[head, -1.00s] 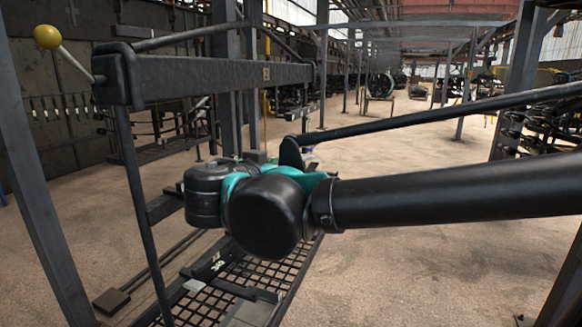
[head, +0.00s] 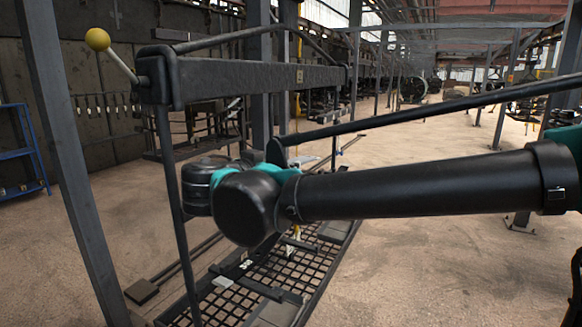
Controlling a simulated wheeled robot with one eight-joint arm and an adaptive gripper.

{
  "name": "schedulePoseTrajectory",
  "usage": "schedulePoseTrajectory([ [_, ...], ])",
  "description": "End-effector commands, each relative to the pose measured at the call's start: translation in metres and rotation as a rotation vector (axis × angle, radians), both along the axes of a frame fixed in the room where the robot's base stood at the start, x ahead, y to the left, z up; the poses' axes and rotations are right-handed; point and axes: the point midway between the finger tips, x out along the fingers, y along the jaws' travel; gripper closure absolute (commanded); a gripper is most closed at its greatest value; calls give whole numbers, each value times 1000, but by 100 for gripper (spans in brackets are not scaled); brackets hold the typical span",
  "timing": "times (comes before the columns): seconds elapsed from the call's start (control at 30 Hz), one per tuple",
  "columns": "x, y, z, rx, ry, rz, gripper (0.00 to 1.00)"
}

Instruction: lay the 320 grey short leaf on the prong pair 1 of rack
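My arm crosses the picture from the right, and its rounded black and teal joint hangs in front of a dark metal frame. My gripper does not show; it may be hidden behind the arm. The frame has a thick dark top beam (head: 250,80) with a yellow-ball handle (head: 98,39) at its left end. A black mesh tray (head: 296,284) lies low under the beam. Dark grey flat bars (head: 262,290) and small white tags lie on the tray. I cannot tell which piece is the 320 grey short leaf, nor make out prong pair 1.
A grey steel post (head: 64,165) stands at the left, with a blue shelf (head: 22,150) beyond it. Another post (head: 259,120) stands behind the beam. Racks of dark parts line the back. Open concrete floor (head: 420,240) lies to the right of the tray.

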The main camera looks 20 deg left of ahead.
Motion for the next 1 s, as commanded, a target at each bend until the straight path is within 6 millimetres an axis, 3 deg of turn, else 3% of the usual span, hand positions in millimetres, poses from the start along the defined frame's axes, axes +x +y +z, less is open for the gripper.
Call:
schedulePoseTrajectory([
  [0.3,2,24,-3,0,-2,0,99],
  [0.6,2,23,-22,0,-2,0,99],
  [1.0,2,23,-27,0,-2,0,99],
])
